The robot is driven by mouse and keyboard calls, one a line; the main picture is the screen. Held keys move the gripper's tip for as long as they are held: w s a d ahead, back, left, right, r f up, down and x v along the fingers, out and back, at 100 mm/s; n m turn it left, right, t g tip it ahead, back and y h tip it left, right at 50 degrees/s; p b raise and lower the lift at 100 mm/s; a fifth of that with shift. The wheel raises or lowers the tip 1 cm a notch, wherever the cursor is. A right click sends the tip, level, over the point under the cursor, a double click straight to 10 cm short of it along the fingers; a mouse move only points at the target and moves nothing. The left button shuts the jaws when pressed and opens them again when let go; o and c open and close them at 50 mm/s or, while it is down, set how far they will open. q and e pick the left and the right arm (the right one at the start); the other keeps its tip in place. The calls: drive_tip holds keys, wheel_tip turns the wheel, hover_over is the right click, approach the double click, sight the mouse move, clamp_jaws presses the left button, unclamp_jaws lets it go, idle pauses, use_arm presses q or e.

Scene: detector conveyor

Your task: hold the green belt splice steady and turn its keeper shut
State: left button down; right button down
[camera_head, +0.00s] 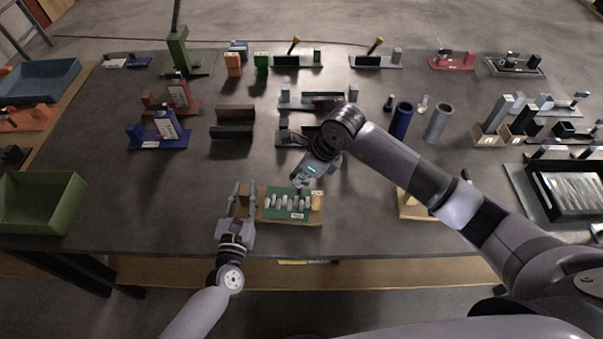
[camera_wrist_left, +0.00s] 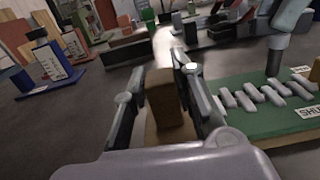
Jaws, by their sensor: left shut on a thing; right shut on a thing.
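The green belt splice (camera_head: 280,214) lies on a wooden base near the table's front edge, with a row of several grey bars and white labels. It also shows at the right of the left wrist view (camera_wrist_left: 262,122). My left gripper (camera_head: 240,190) is shut on the brown wooden block (camera_wrist_left: 165,98) at the left end of the base, one finger on each side. My right gripper (camera_head: 301,184) reaches down to the far edge of the splice, right of its middle, and is shut on a small part there. That part, likely the keeper, is hidden by the gripper.
A green bin (camera_head: 40,205) stands at the left front. A blue cylinder (camera_head: 402,120) and a grey cylinder (camera_head: 437,123) stand behind my right forearm.

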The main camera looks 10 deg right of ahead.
drive_tip(key=m+t+h, duration=0.1)
drive_tip(key=m, duration=0.3)
drive_tip(key=shift+m, duration=0.3)
idle(0.3)
drive_tip(key=c, duration=1.7)
unclamp_jaws()
drive_tip(key=shift+s, duration=0.1)
drive_tip(key=shift+h, duration=0.3)
drive_tip(key=v, duration=1.2)
drive_tip(key=shift+s, duration=0.2)
drive_tip(key=shift+w, duration=0.1)
